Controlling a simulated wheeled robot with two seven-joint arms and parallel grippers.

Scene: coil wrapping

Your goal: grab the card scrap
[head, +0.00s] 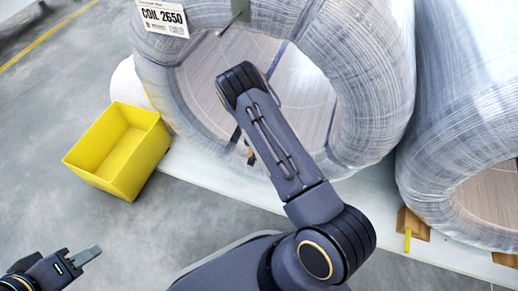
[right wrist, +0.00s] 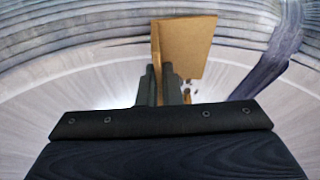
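The card scrap (right wrist: 184,45) is a flat tan-brown piece in the right wrist view. It stands up between the two dark fingers of my right gripper (right wrist: 161,88), which are close together on either side of its lower part. The scrap is inside the coil's bore. My left gripper (head: 85,257) is at the lower left, over the floor, away from the coil.
A yellow bin (head: 120,150), with its visible inside empty, stands on the floor left of the coil. A second wrapped coil (head: 460,120) is at the right, with wooden blocks (head: 413,224) beside it. A dark strap (right wrist: 270,60) crosses the coil's inner wall near the scrap.

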